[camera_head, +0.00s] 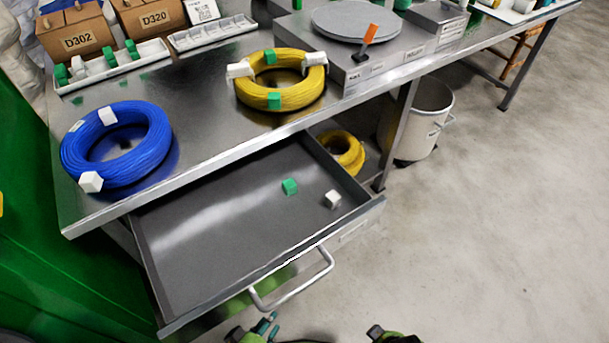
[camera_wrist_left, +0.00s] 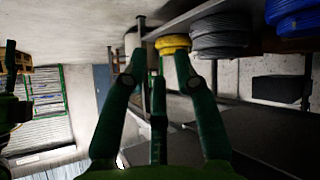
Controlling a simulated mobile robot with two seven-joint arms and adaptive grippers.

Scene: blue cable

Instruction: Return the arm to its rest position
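My left gripper (camera_head: 267,327) is at the bottom edge of the head view, in front of the open drawer's handle and mostly cut off. In the left wrist view the left gripper (camera_wrist_left: 160,52) has its dark green fingers spread, with nothing between them. A black and green part of mine (camera_head: 380,333) shows at the bottom edge right of it; no fingers of the right gripper can be made out. The blue cable coil (camera_head: 150,155) lies flat on the left of the metal table (camera_head: 205,95), with white tabs on it, apart from the grippers.
The drawer (camera_head: 215,230) is pulled out, holding a green cube (camera_head: 290,186) and a white cube (camera_head: 333,199); its handle (camera_head: 295,285) sticks out towards me. A yellow coil (camera_head: 285,97) lies on the table. A white bucket (camera_head: 425,115) stands beneath. Floor at right is clear.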

